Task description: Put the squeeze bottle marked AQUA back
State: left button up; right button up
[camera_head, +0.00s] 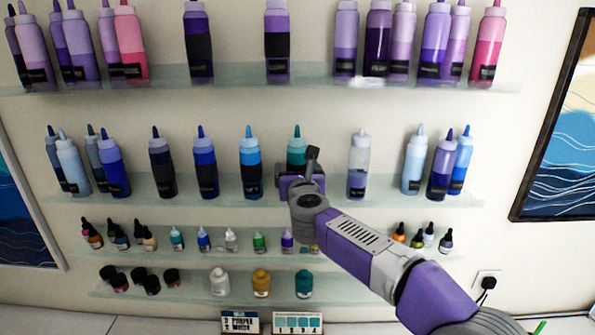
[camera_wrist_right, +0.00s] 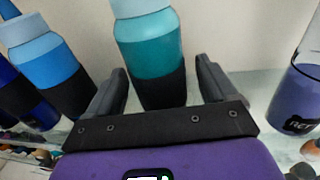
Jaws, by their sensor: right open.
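A teal squeeze bottle (camera_head: 297,155) with a paler cap stands upright on the middle glass shelf (camera_head: 400,203). No name can be read on it, so I cannot tell from lettering that it is the AQUA one. In the right wrist view the teal bottle (camera_wrist_right: 152,55) stands between the two fingers of my right gripper (camera_wrist_right: 158,78), with a visible gap on each side. My right gripper (camera_head: 302,172) is open in front of it and hides its lower part in the head view. My left gripper is not in view.
A blue bottle (camera_head: 249,160) stands to the left and a clear-topped purplish bottle (camera_head: 358,165) to the right, both on the same shelf. More bottles fill the upper shelf (camera_head: 240,85). Small droppers and jars stand on the lower shelves (camera_head: 150,253). A counter (camera_head: 160,326) lies below.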

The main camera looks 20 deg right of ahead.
jog(key=shift+r, duration=0.2)
jog(key=shift+s+a, duration=0.1)
jog(key=shift+s, duration=0.25)
jog(key=s+a+b, duration=0.1)
jog(key=s+b, duration=0.1)
jog(key=s, duration=0.9)
jog(key=shift+a+r+b, duration=0.3)
jog(key=shift+a+b, duration=0.05)
jog(key=shift+b, duration=0.05)
